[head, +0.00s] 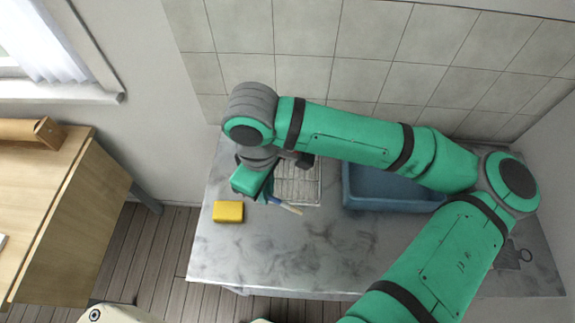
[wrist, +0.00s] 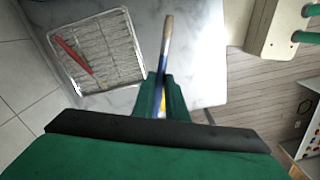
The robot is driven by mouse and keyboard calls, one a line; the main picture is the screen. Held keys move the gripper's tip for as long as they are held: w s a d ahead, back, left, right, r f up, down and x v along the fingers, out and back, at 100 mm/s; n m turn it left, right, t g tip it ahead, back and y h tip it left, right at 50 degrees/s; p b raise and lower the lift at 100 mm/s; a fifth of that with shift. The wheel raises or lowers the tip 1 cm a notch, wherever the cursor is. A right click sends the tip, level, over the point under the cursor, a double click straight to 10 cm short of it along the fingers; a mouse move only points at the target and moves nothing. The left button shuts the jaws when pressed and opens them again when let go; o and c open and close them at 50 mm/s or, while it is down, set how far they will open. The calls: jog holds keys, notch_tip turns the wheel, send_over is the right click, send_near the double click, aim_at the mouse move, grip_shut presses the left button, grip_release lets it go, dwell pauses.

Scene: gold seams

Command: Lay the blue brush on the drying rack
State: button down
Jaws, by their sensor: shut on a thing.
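My gripper (head: 268,196) is shut on the blue brush (head: 290,208), whose pale end sticks out to the lower right in the head view. In the wrist view my gripper (wrist: 160,100) holds the brush (wrist: 166,45) by its blue part, with the tan end pointing up the picture. The drying rack (head: 308,190) is a wire grid on the counter, partly hidden by my arm in the head view. In the wrist view the rack (wrist: 112,40) lies left of the brush, which appears held above the counter, beside the rack.
A red stick-like thing (wrist: 73,55) lies on the rack. A yellow block (head: 228,212) sits on the grey counter (head: 260,255) left of my gripper. A blue basin (head: 375,203) stands right of the rack. The counter's front is clear. A wooden desk (head: 75,215) is at left.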

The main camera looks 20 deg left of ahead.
send_near(284, 181)
jog(key=s+r, duration=0.2)
jog(key=s, duration=0.2)
jog(key=w+f, duration=0.2)
jog(key=f, duration=0.1)
jog(key=shift+w+f, duration=0.15)
jog(key=shift+w, duration=0.15)
jog(key=shift+w+f, duration=0.45)
jog(key=shift+f, duration=0.15)
jog(key=shift+w+f, duration=0.15)
jog(key=shift+f, duration=0.75)
jog(key=shift+w+f, duration=0.15)
jog(key=shift+f, duration=0.75)
jog(key=shift+f, duration=0.15)
jog(key=c, duration=1.8)
grip_release()
jog(key=shift+o, duration=0.2)
notch_tip(284, 181, up, 12)
